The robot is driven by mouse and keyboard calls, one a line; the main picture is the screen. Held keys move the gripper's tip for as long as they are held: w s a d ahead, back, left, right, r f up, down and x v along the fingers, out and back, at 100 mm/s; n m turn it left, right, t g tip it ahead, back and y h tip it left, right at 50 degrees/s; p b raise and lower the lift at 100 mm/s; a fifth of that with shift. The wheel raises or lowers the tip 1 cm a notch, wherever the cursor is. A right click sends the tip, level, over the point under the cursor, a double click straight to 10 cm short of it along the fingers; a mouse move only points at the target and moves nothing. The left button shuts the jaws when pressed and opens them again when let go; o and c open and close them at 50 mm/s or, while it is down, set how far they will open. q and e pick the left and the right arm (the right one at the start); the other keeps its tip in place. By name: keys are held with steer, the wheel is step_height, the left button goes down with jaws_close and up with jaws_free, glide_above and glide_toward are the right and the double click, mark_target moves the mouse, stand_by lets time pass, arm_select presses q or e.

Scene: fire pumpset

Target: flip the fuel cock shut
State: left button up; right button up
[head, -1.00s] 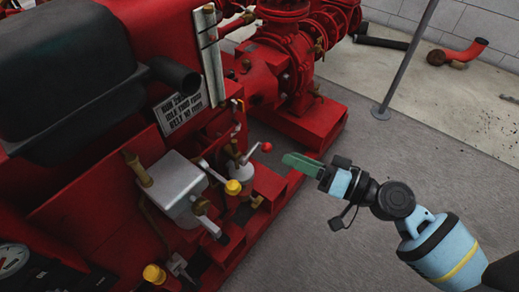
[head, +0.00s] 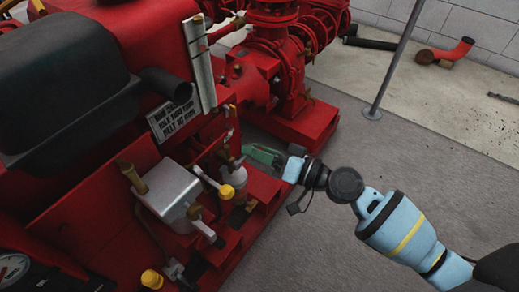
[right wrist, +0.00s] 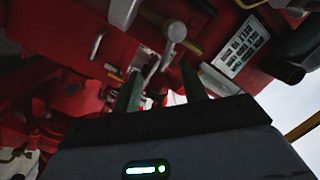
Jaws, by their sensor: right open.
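My right gripper (head: 248,152) reaches in from the right in the head view, its green fingers at the side of the red pumpset. In the right wrist view its two fingers (right wrist: 162,88) are apart. A small grey bowl-shaped fitting (head: 232,176) sits just below the fingertips in the head view. I cannot tell for sure which part is the fuel cock; the red-knobbed lever above this bowl is hidden behind the fingers. My left gripper is out of view.
A placard (head: 174,115) and a dark pipe (head: 168,84) are above. Red pump piping (head: 275,70) rises behind.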

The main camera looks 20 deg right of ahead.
jaws_close()
steer(key=shift+f+m+b, duration=0.5)
steer(key=shift+m+b, duration=0.2)
steer(key=shift+b, duration=0.05)
steer(key=shift+f+m+t+b, duration=0.15)
steer(key=shift+m+t+b, duration=0.25)
steer(key=shift+m, duration=0.3)
jaws_free()
